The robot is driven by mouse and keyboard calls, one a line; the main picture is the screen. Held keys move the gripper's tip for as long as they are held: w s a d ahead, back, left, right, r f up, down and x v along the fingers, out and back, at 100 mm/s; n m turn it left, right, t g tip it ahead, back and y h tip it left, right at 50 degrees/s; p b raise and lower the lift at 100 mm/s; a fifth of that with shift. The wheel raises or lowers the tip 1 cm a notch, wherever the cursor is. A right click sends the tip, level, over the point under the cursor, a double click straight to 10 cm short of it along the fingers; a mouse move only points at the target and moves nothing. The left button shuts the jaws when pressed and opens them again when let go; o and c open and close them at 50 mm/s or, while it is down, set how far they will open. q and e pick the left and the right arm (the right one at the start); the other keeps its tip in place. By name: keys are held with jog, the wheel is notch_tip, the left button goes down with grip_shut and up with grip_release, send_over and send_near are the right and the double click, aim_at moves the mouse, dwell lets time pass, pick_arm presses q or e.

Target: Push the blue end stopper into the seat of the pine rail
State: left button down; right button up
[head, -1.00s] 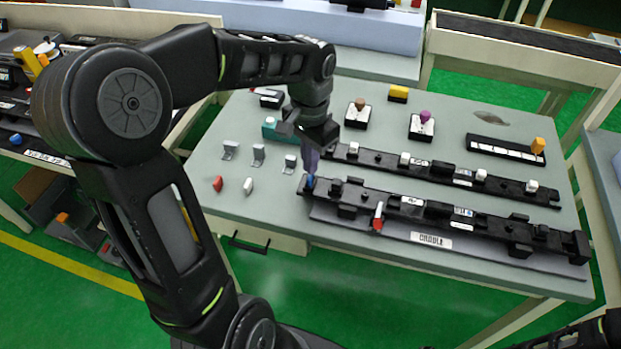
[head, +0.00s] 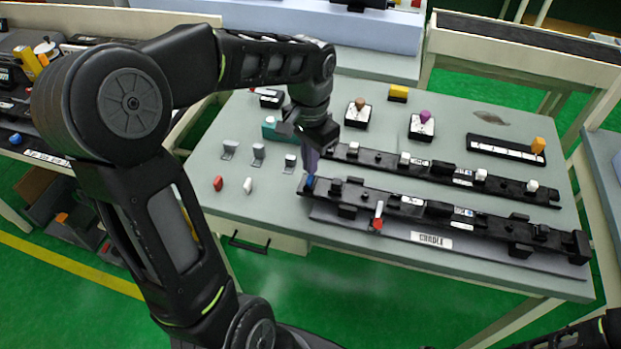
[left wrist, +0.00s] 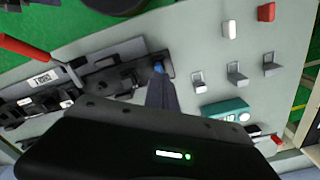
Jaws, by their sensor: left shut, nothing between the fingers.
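The long black rail (head: 425,207) lies in the grey cradle (head: 480,249) along the table's front. I take it for the pine rail; its name is not readable. The blue end stopper (head: 309,183) is at the rail's left end; it also shows in the left wrist view (left wrist: 158,67). My left gripper (head: 309,168) is shut and empty, its fingertips pointing down at the stopper. In the left wrist view the fingertips (left wrist: 159,80) are right at the stopper and partly cover it. I cannot tell how deep the stopper sits. My right gripper is out of view.
A red-tipped lever (head: 378,222) stands at the cradle's front side. A second black rail (head: 440,172) lies behind. Grey brackets (head: 258,154), a red piece (head: 218,183) and a white piece (head: 248,186) are to the left. The table's front left is clear.

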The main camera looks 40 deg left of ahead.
pick_arm(q)
jog(key=shift+f+b, duration=0.55)
jog(key=shift+f, duration=0.2)
dwell(0.5)
jog(key=shift+r, duration=0.15)
notch_tip(320, 180, up, 7)
jog(key=p, duration=0.5)
dwell(0.4)
dwell(0.5)
